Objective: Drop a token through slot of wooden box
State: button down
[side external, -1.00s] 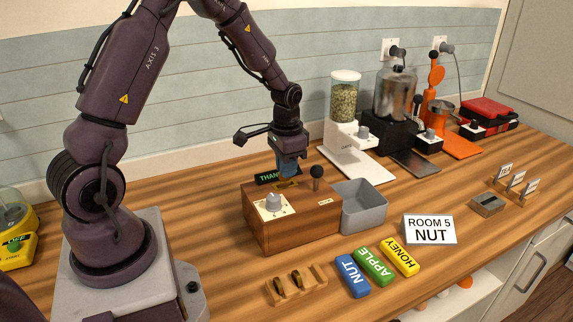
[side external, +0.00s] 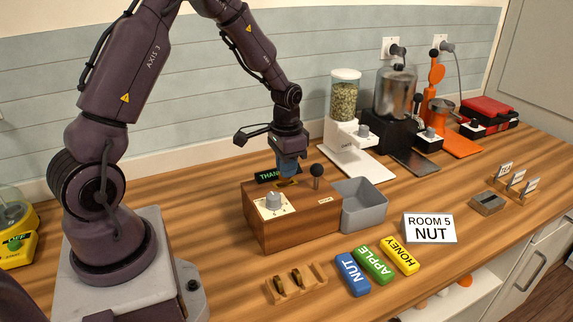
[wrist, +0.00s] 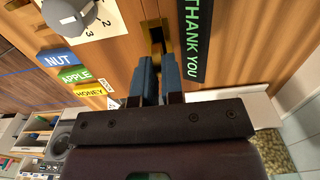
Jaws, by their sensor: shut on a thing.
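The wooden box (side external: 300,224) stands on the counter, with a brass slot plate in its top. In the wrist view the brass slot (wrist: 156,36) lies just ahead of my fingertips. My gripper (side external: 288,178) points down over the slot, its blue fingers close to the box top; I cannot tell if they touch. A small wooden rack (side external: 306,286) in front of the box holds two dark tokens (side external: 281,286).
The box carries a dial (side external: 273,201), a black ball lever (side external: 317,171) and a THANK YOU sign (wrist: 196,32) beside the slot. A grey bin (side external: 364,212) adjoins its right. NUT (side external: 353,275), APPLE and HONEY blocks lie in front, near a ROOM 5 NUT card (side external: 429,229).

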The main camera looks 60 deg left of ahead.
jog(key=shift+f, duration=0.9)
jog(key=c, duration=0.7)
grip_release()
jog(key=shift+r, duration=0.1)
jog(key=shift+r, duration=2.95)
